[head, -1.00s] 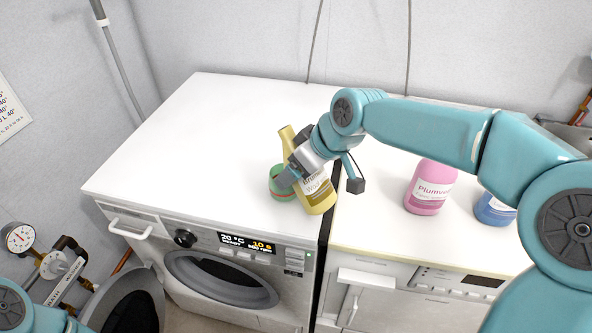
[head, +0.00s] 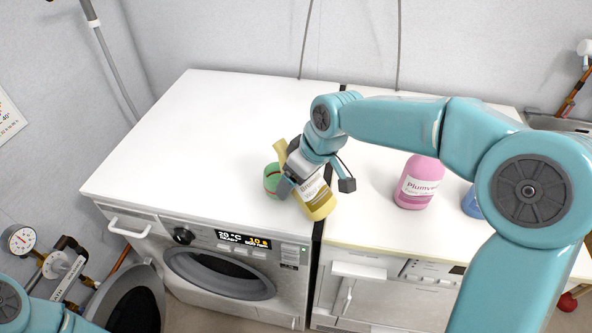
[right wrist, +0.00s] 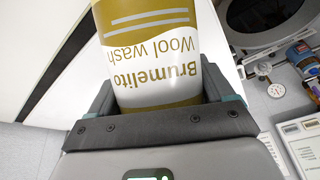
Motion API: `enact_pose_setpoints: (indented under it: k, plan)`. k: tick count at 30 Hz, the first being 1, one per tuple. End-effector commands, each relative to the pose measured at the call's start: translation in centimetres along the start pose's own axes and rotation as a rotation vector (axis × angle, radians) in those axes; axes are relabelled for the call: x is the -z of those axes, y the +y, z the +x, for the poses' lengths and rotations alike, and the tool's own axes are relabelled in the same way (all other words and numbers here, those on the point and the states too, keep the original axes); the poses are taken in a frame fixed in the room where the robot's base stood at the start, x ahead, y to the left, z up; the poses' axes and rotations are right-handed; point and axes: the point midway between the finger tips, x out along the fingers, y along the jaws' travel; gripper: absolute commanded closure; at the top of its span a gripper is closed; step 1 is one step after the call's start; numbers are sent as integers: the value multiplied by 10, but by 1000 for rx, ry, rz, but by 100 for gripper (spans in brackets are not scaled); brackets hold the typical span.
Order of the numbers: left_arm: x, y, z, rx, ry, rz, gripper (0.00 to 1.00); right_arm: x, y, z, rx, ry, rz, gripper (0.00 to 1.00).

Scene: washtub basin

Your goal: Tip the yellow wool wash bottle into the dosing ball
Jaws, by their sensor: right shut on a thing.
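The yellow wool wash bottle (head: 318,203) is tilted, its neck leaning up and left toward the dosing ball. My right gripper (head: 294,184) is shut on the bottle's body. In the right wrist view the bottle's label (right wrist: 155,55) reads "Brumelito Wool wash" between the jaws (right wrist: 158,100). The green dosing ball (head: 272,178) stands on the washing machine's white top, just left of the bottle and partly hidden by my gripper. I cannot tell whether any liquid is flowing. My left gripper is out of view.
A pink bottle (head: 418,183) stands on the right-hand machine's top, with a blue bottle (head: 471,202) partly hidden behind my right arm. The washing machine top (head: 200,140) is clear on the left and back. A dark gap (head: 317,243) separates the two machines.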

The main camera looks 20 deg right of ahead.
Motion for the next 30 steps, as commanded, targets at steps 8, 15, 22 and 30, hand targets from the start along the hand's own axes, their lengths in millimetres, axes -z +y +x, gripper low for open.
enact_pose_setpoints:
  k: [8,15,22,30]
  plan:
    - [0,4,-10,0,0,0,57,-5,0,4,1,-60,5,78]
    - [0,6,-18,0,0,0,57,-9,1,7,2,-107,9,78]
    - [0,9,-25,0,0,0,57,-12,0,9,3,-149,12,78]
    - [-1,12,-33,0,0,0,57,-16,1,12,4,-201,15,78]
